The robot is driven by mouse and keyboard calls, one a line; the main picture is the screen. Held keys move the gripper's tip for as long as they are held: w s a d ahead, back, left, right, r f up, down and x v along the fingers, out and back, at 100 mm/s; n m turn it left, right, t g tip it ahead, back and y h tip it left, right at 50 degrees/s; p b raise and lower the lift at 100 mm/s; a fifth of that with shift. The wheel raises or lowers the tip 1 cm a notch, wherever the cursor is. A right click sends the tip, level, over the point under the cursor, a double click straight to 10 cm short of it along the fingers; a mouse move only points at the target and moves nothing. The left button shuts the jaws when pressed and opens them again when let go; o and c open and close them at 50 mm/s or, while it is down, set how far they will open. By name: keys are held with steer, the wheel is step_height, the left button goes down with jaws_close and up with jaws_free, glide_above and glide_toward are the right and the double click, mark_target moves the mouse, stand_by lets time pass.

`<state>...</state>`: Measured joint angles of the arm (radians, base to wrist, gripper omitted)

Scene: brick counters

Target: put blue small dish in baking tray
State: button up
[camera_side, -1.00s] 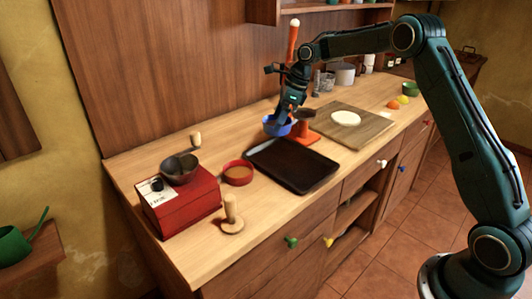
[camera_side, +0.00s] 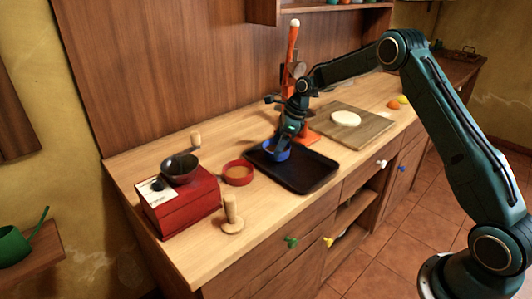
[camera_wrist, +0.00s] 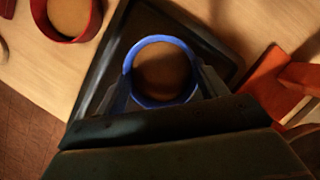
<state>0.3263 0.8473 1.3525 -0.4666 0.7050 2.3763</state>
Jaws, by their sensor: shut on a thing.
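The small blue dish (camera_side: 277,152) is in my gripper (camera_side: 284,145), over the back left part of the black baking tray (camera_side: 308,182). In the wrist view the blue dish (camera_wrist: 161,98) has a round blue rim and brownish contents or inside. My gripper (camera_wrist: 160,90) is shut on it, with a finger at each side of the rim. The tray (camera_wrist: 205,40) shows around and beyond the dish in that view. I cannot tell whether the dish touches the tray floor.
A red dish (camera_side: 238,173) stands left of the tray. A red grinder (camera_side: 180,195) and a wooden tamper (camera_side: 231,213) are further left. An orange press (camera_side: 305,135) stands close behind the tray. A board with a pale dough disc (camera_side: 345,118) lies to the right.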

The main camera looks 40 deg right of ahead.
steer(key=shift+f, duration=0.3)
steer(key=shift+f, duration=0.1)
steer(key=o, duration=1)
steer(key=shift+o, duration=0.2)
steer(key=v, duration=1.2)
steer(key=shift+r, duration=0.2)
